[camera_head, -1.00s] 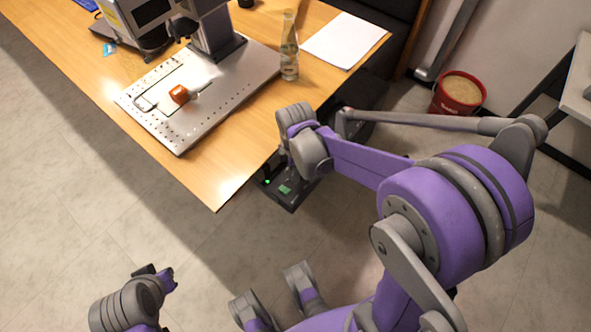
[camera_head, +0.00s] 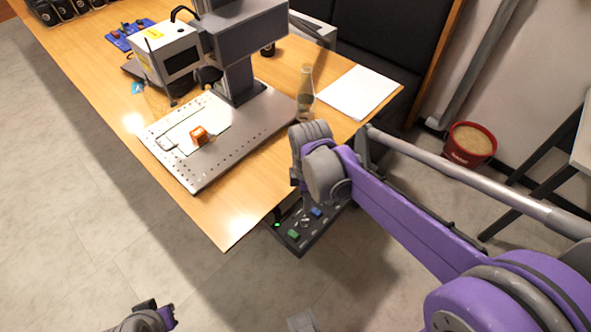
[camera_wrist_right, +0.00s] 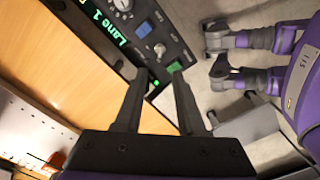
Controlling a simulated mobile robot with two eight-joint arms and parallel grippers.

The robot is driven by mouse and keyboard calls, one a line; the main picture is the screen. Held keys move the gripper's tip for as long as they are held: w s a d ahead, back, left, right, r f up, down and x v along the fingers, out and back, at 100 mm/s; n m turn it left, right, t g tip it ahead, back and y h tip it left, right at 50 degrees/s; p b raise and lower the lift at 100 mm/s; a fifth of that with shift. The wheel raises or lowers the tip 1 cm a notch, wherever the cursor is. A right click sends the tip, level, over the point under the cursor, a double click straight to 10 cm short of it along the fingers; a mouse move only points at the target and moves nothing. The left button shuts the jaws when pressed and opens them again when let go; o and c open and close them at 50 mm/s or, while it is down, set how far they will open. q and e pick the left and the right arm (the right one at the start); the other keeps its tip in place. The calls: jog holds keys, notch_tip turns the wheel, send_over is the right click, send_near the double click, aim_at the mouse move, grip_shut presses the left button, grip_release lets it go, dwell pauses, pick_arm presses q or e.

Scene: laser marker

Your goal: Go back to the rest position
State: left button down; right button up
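My right gripper (camera_wrist_right: 160,76) is open and empty in the right wrist view, its two fingers apart. In the head view the panel (camera_head: 291,241) is at the table's front right corner, partly covered by my right wrist; the fingers are mostly hidden there. Whether the fingers touch the panel is unclear. My left gripper (camera_head: 152,312) shows only partly at the bottom left edge of the head view, and its opening cannot be made out.
The wooden table (camera_head: 215,215) carries the laser marker (camera_head: 250,35) and its perforated plate (camera_head: 205,180) with an orange block (camera_head: 199,136). A glass bottle (camera_head: 305,95) and white paper (camera_head: 358,92) are near my right arm. A red bucket (camera_head: 470,145) stands on the floor.

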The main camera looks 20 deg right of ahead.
jog(key=s+a+r+m+t+p, duration=0.3)
jog(key=s+r+m+t+p, duration=0.2)
jog(key=s+r+m+p, duration=0.4)
jog(key=shift+s+r+m+p, duration=0.3)
jog(key=shift+s+r+m, duration=0.35)
jog(key=shift+m, duration=1.55)
